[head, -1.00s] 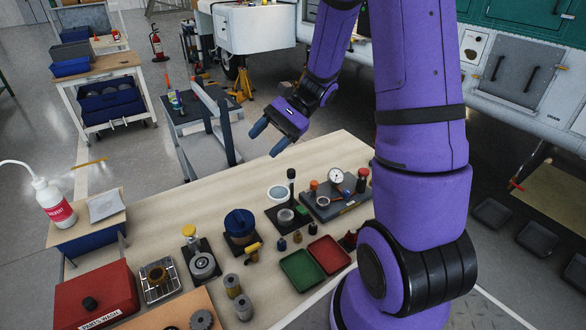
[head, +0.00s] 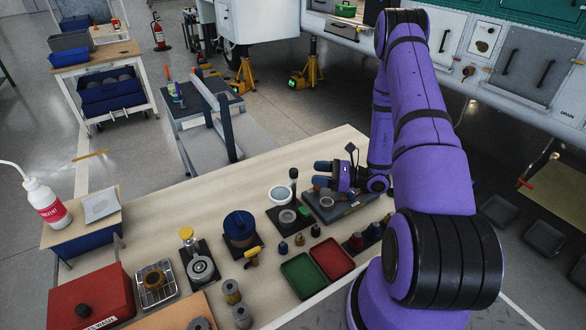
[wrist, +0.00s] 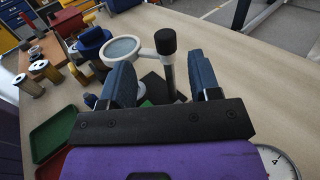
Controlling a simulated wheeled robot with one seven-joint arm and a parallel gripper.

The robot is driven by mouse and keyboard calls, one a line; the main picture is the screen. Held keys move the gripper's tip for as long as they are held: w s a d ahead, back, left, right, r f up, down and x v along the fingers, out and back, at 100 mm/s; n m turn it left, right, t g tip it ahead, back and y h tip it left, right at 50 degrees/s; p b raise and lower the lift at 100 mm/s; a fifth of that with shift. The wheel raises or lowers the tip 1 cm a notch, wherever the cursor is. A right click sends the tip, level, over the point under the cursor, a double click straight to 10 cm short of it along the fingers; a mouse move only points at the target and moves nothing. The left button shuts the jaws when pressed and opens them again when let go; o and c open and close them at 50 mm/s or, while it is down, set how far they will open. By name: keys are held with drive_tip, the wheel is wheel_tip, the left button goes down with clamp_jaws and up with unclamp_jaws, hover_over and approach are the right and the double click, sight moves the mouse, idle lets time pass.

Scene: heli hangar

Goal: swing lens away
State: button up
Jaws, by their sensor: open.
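The lens (head: 281,195) is a round glass in a pale ring, on an arm from an upright post with a black knob (head: 293,174). The post rises from a dark base plate (head: 277,219), and the lens hangs to its left. My gripper (head: 320,174) is open and empty, just right of the post, with its fingers pointing left toward it. In the wrist view the black knob (wrist: 166,41) and post show between the two blue fingers, ahead of them. The lens (wrist: 122,48) shows beyond the left finger. No contact is visible.
A gauge block (head: 330,208) lies below my gripper, and its dial (wrist: 277,163) shows in the wrist view. Green (head: 303,275) and red (head: 331,257) trays, small knobbed parts and a blue-lidded pot (head: 239,224) stand nearer. The bench's far left strip is bare.

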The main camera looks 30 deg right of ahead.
sight(285, 186)
drive_tip(key=x, duration=1)
drive_tip(key=shift+w+f, duration=0.3)
drive_tip(key=shift+f, duration=0.05)
drive_tip(key=shift+d, duration=0.1)
clamp_jaws()
